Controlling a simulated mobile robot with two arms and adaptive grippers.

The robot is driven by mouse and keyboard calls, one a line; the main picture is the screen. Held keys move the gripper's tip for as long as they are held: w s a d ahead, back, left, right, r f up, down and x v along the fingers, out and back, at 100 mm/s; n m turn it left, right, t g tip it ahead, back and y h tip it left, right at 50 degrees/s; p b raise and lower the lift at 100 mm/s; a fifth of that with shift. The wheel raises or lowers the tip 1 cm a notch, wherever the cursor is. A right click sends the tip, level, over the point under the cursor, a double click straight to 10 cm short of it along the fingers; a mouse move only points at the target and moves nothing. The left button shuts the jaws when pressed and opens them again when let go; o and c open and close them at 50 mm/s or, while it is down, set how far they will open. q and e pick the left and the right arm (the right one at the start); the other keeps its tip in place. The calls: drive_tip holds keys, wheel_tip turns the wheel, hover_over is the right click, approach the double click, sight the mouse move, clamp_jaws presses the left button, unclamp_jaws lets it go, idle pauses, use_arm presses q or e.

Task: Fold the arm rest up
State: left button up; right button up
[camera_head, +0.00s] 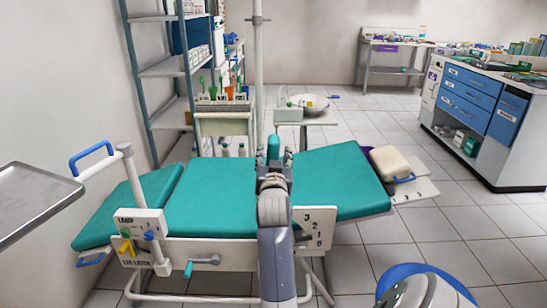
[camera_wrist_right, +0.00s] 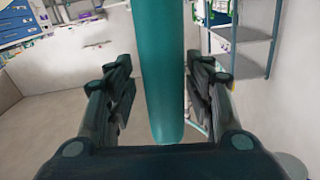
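A dental chair with teal padding (camera_head: 215,200) stretches across the head view. A teal bar-like pad (camera_head: 273,147), apparently the arm rest, shows at the far end of my right gripper (camera_head: 274,165). In the right wrist view the same teal pad (camera_wrist_right: 163,70) runs lengthwise between the two fingers of my right gripper (camera_wrist_right: 160,95). The fingers are spread, one on each side, with narrow gaps visible beside the pad. My right arm hides part of the chair's middle and the pad's mounting. My left gripper is not in view.
A white post with a blue handle (camera_head: 92,158) stands at the chair's left, near a metal tray (camera_head: 35,200). A small table with a bowl (camera_head: 309,103) stands behind the chair. Shelves (camera_head: 170,67) are at back left, a cabinet (camera_head: 478,100) at right.

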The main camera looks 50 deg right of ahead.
sight(274, 137)
wheel_tip(274, 137, up, 10)
drive_tip(key=shift+r, duration=0.1)
idle(0.4)
idle(0.5)
